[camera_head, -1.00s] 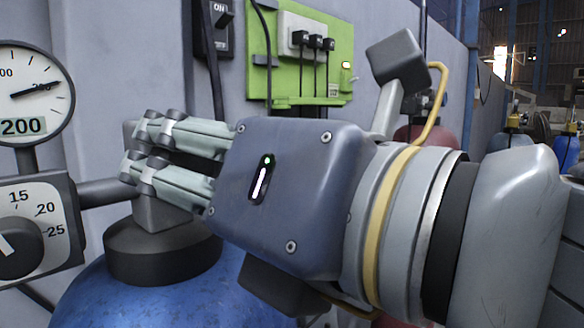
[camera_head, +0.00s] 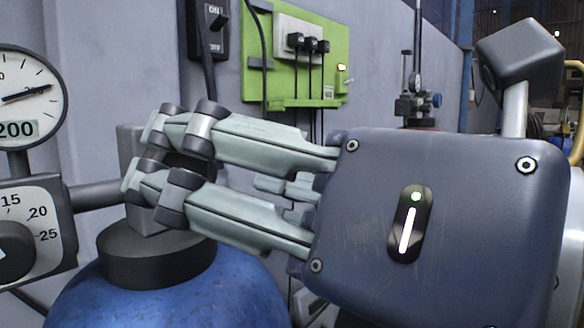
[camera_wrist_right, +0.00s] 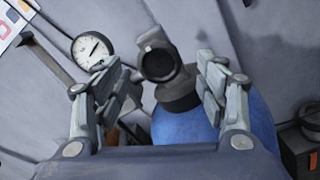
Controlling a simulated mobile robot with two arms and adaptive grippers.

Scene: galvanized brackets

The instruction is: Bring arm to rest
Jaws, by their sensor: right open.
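My right gripper (camera_head: 143,155) reaches in from the right in the head view, with its grey-green fingers pointing left and its dark blue palm close to the camera. It is open and holds nothing visible. Its fingertips overlap the grey valve block (camera_head: 135,212) on top of a blue gas cylinder (camera_head: 170,300); I cannot tell whether they touch it. In the right wrist view the fingers of the gripper (camera_wrist_right: 156,72) are spread on both sides of a dark round valve end (camera_wrist_right: 159,63), with the blue cylinder (camera_wrist_right: 184,128) behind and below. My left gripper is not in view.
A pressure gauge (camera_head: 25,95) and a dial unit (camera_head: 25,225) join the valve by a pipe at the left. A green panel with plugs (camera_head: 295,60) and a black switch box (camera_head: 207,30) are on the grey wall behind. Another valve fitting (camera_head: 417,100) stands behind my palm.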

